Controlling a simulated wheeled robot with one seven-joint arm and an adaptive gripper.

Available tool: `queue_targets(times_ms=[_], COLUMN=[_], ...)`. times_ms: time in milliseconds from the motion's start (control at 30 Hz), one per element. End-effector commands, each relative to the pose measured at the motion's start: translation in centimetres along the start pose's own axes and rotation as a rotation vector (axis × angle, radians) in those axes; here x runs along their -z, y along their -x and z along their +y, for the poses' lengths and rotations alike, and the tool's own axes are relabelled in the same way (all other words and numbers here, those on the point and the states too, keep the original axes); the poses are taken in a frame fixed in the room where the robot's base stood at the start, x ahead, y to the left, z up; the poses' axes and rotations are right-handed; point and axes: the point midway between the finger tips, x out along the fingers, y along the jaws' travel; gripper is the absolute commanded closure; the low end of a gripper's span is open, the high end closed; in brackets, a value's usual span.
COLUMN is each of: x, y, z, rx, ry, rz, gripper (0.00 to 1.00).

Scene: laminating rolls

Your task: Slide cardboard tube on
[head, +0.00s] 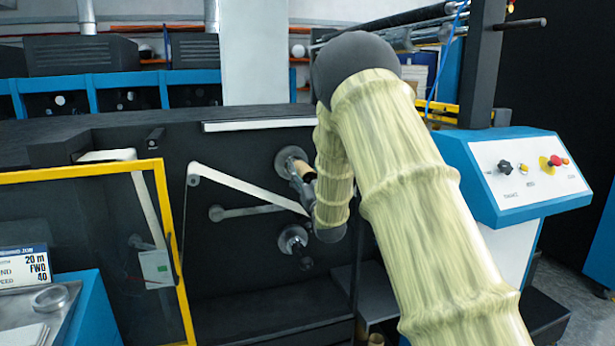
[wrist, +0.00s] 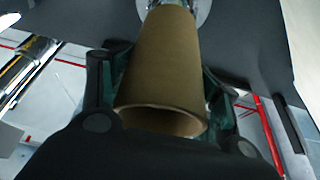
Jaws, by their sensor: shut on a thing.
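The brown cardboard tube (wrist: 165,65) fills the middle of the wrist view, with its open near end towards the camera. My gripper (wrist: 163,90) is shut on it, one dark finger along each side. The tube's far end meets a shiny metal spindle (wrist: 190,6) at the top; how far the spindle reaches inside is hidden. In the head view the tube (head: 304,170) shows as a small tan piece in front of the upper round flange (head: 286,158) on the dark machine panel. My gripper (head: 308,190) is partly hidden by my arm there.
A lower spindle (head: 293,240) stands out below the upper one. A white web strip (head: 240,186) runs across the panel to the left. A yellow-framed guard (head: 165,230) is further left. A blue control box (head: 520,172) with buttons is right of my arm.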

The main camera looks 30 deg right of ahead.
Motion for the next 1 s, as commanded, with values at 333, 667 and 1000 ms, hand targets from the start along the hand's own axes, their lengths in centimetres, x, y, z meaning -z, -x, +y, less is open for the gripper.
queue_targets(times_ms=[333, 667, 1000], x=[-0.6, -1.2, -1.6], y=[-1.4, -2.8, -3.9], z=[0.0, 0.0, 0.0], rx=[0.0, 0.0, 0.0], ry=[0.0, 0.0, 0.0], rz=[0.001, 0.0, 0.001], gripper=[0.63, 0.63, 0.63])
